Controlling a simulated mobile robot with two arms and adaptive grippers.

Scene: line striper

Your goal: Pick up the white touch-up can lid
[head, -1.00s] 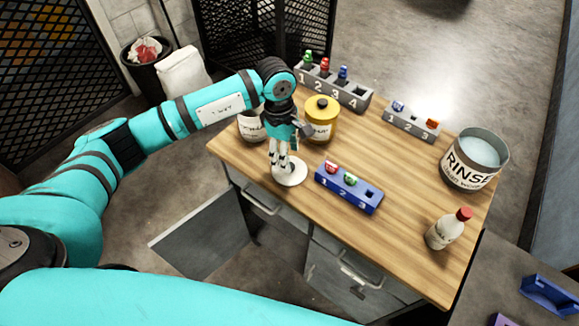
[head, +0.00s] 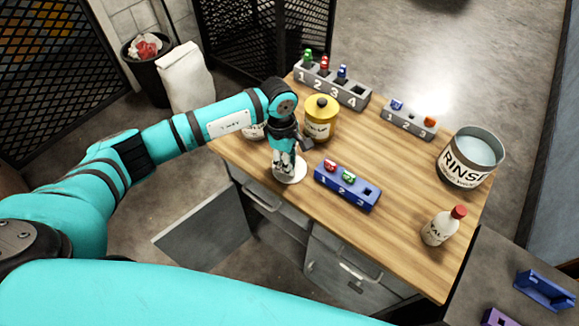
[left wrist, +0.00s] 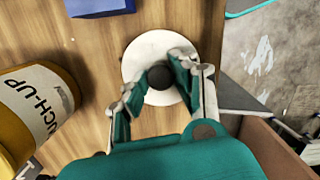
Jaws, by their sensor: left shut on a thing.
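The white touch-up can lid (head: 293,178) is a round disc at the table's front left edge. In the left wrist view the lid (left wrist: 143,55) shows a dark round knob (left wrist: 160,77) at its middle. My left gripper (head: 286,167) points down over the lid. In the left wrist view the gripper's fingers (left wrist: 158,74) are shut on the knob from both sides. The lid appears to rest on the wood; any small gap is not visible. A white can (head: 252,131) stands behind my left arm, mostly hidden. My right gripper is not in view.
A yellow touch-up can (head: 320,124) stands close behind the gripper. A blue numbered rack (head: 345,190) is just right of the lid. Grey racks (head: 335,84) (head: 402,119), a rinse bucket (head: 468,160) and a red-capped bottle (head: 440,228) stand farther off. The table's middle right is clear.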

